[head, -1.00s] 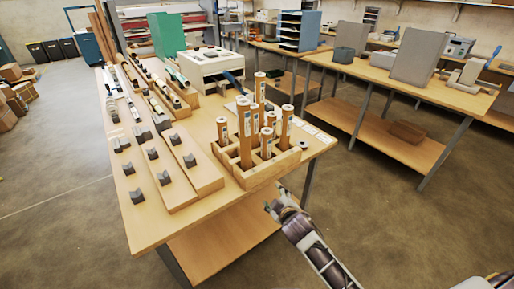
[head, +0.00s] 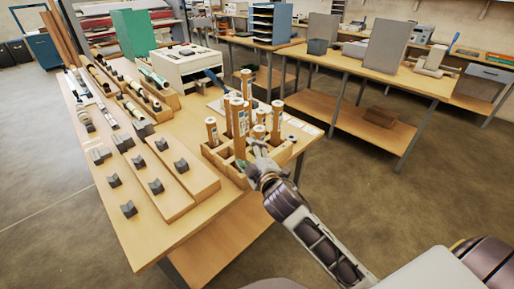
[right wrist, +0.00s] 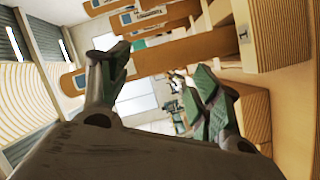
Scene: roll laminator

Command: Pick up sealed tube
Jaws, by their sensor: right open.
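Several brown cardboard tubes with pale ends and labels, among them a tall tube (head: 238,118) and a right-hand tube (head: 276,120), stand upright in a divided wooden crate (head: 214,158) on the workbench. I cannot tell which is the sealed tube. My right gripper (head: 256,160) is at the crate's near side, in front of the tubes. In the right wrist view its green-padded fingers (right wrist: 160,88) are apart and empty. A labelled tube (right wrist: 155,60) crosses behind the fingertips there; I cannot tell whether they touch it. My left gripper is out of view.
The workbench (head: 180,228) holds grey V-shaped blocks (head: 156,187) on boards left of the crate. A white machine (head: 187,68) and a green box (head: 135,37) stand behind. Another table (head: 400,78) is at the right, with open floor between.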

